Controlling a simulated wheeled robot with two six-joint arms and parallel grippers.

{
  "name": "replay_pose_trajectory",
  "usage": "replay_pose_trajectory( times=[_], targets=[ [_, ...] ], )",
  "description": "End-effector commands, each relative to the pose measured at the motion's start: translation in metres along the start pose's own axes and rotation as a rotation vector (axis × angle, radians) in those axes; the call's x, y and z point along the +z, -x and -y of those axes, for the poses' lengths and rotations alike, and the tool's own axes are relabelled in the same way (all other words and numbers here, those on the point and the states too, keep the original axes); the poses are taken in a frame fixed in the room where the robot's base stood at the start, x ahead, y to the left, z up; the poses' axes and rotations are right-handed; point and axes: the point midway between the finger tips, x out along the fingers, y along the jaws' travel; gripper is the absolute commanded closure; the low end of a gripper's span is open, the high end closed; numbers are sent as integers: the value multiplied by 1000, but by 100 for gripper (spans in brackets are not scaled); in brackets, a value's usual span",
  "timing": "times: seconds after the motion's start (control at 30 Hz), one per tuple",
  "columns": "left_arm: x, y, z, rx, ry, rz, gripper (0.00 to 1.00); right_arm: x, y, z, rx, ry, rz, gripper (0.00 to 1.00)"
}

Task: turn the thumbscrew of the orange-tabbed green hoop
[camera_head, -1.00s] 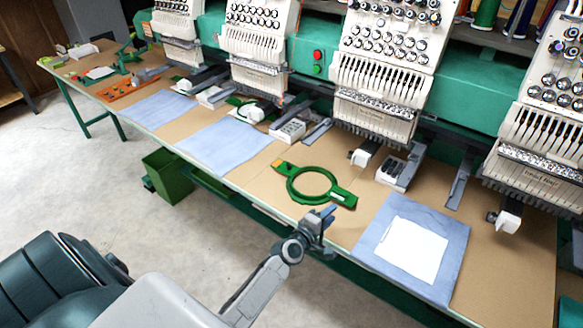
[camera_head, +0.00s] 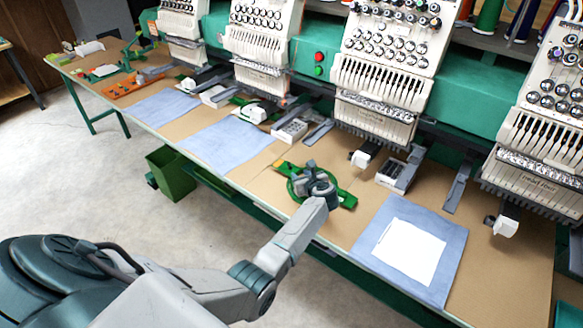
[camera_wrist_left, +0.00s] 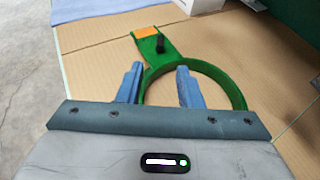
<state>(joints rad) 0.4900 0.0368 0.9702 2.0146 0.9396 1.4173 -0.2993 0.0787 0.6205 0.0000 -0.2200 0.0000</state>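The green hoop (camera_head: 345,198) lies on the tan table, partly hidden behind my left gripper in the head view. In the left wrist view the green hoop (camera_wrist_left: 241,92) shows its ring and a tab with an orange end (camera_wrist_left: 146,31). A small black thumbscrew (camera_wrist_left: 160,44) stands on that tab, between the orange end and the ring. My left gripper (camera_head: 308,172) is over the hoop; in the left wrist view the left gripper (camera_wrist_left: 160,82) has its two blue fingers apart, with nothing between them. The thumbscrew is ahead of the fingertips. My right gripper is not in view.
Blue cloths (camera_head: 225,146) lie to the left, and another blue cloth (camera_head: 455,240) with a white sheet (camera_head: 412,248) lies to the right. Embroidery machine heads (camera_head: 385,70) stand behind the hoop. A green bin (camera_head: 172,174) stands on the floor below the table's front edge.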

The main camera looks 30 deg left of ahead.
Motion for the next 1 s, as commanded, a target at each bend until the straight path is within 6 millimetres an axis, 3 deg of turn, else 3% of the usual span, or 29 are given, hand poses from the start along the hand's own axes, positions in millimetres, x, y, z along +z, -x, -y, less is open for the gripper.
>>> replay_pose_trajectory(
  times=[0.37,0.63,1.0],
  targets=[
    [1,-49,0,0,-5,2,67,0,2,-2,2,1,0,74],
    [-2,-83,0,-1,-4,3,67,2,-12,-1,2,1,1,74],
    [1,-101,0,-3,-4,4,67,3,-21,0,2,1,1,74]
  ],
)
